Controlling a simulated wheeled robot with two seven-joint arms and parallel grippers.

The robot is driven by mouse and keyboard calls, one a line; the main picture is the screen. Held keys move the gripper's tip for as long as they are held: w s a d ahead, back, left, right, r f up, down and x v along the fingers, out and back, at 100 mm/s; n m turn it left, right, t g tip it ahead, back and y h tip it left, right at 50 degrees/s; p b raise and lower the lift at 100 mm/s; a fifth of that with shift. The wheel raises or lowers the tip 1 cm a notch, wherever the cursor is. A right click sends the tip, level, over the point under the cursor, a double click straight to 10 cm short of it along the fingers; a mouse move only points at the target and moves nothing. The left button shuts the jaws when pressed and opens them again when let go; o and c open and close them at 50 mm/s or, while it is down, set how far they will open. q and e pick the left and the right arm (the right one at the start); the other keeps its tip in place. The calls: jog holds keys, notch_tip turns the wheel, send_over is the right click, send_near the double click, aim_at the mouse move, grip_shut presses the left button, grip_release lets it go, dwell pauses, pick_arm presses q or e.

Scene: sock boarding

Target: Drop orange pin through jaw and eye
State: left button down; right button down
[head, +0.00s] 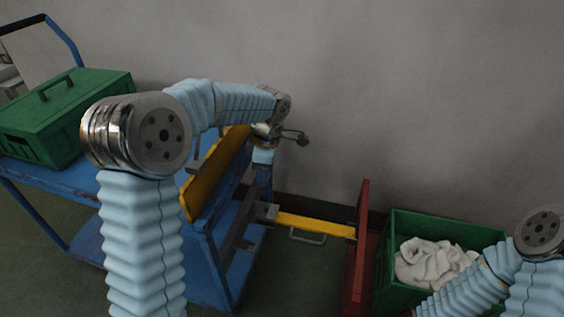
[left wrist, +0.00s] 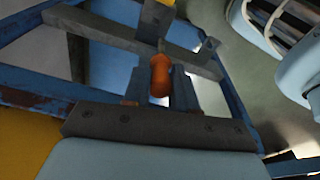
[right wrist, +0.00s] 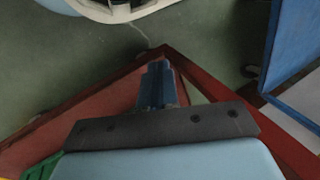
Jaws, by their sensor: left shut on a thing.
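The orange pin (left wrist: 160,76) is between the two fingers of my left gripper (left wrist: 160,92) in the left wrist view, and the gripper is shut on it. Beyond the pin are grey metal bars with upright plates (left wrist: 152,22); I cannot tell whether the pin touches them. In the head view my left gripper (head: 263,157) points down beside the blue cart, above the grey jaw (head: 266,212). A yellow drawbar (head: 315,227) reaches this jaw; its eye is not clear to see. The pin is hidden there. My right gripper (right wrist: 158,85) looks shut and empty above red framework.
The blue cart (head: 205,268) carries a green lidded box (head: 62,118) and a yellow panel (head: 214,177). A red frame (head: 358,250) stands at the drawbar's right end. A green crate (head: 440,226) holds white cloth (head: 432,262). The grey wall is behind.

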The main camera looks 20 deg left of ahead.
pick_arm(q)
jog(key=shift+w+a+f, duration=0.15)
jog(key=shift+w, duration=0.25)
jog(key=shift+w+f, duration=0.25)
jog(key=shift+f, duration=0.1)
pick_arm(e)
jog(key=shift+w+d+r, duration=0.2)
jog(key=shift+d+r, duration=0.3)
jog(key=shift+r, duration=0.05)
